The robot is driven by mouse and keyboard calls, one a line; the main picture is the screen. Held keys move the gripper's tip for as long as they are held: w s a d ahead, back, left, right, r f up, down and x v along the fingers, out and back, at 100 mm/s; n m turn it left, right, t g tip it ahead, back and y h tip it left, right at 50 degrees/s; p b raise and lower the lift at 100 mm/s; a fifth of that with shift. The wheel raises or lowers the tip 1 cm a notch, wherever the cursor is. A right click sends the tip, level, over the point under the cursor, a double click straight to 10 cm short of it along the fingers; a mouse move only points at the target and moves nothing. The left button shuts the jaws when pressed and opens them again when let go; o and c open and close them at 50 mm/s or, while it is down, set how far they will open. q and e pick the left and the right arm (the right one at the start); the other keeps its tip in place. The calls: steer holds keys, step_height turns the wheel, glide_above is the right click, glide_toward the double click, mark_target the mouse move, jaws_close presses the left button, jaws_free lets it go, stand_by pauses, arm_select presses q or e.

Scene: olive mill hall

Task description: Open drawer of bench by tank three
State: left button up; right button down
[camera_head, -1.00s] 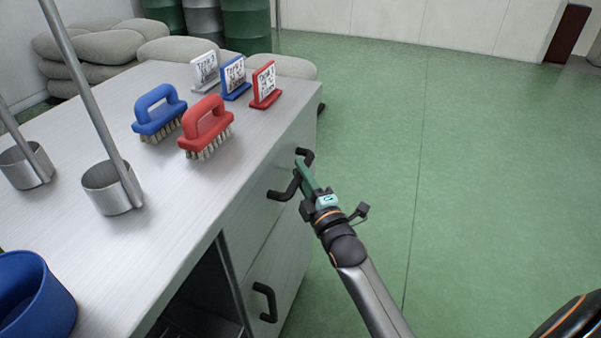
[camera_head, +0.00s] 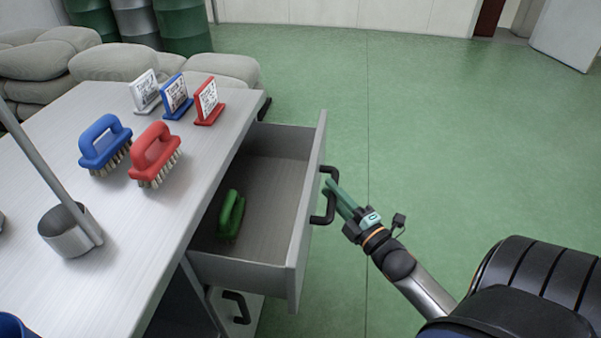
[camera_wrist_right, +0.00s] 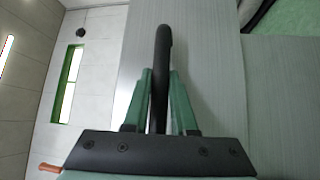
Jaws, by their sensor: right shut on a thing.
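The bench (camera_head: 130,235) has a light top and stands at the left in the head view. Its upper drawer (camera_head: 297,240) is pulled well out, and a green brush (camera_head: 231,214) lies inside on the drawer floor. My right gripper (camera_head: 334,190) is shut on the black drawer handle (camera_head: 328,205) at the drawer's front. The right wrist view shows the handle (camera_wrist_right: 161,75) between the two green fingers. A second black handle (camera_head: 237,307) sits lower on the bench front. My left gripper is not in view.
On the bench top stand a blue brush (camera_head: 103,145), a red brush (camera_head: 155,155), several small signs (camera_head: 208,101) and a metal ladle (camera_head: 70,232). Grey sacks (camera_head: 115,62) and drums (camera_head: 183,25) are behind. The green floor (camera_head: 430,130) to the right is clear.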

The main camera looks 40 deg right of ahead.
steer(key=s+d+p, duration=0.1)
steer(key=s+d, duration=0.6)
steer(key=shift+s, duration=0.4)
steer(key=c, duration=0.7)
jaws_free()
steer(key=shift+c, duration=0.2)
steer(key=shift+a, duration=0.1)
steer(key=s+f, duration=0.1)
steer(key=s, duration=1.1)
steer(key=shift+s+a+f, duration=0.2)
steer(key=shift+a+f, duration=0.2)
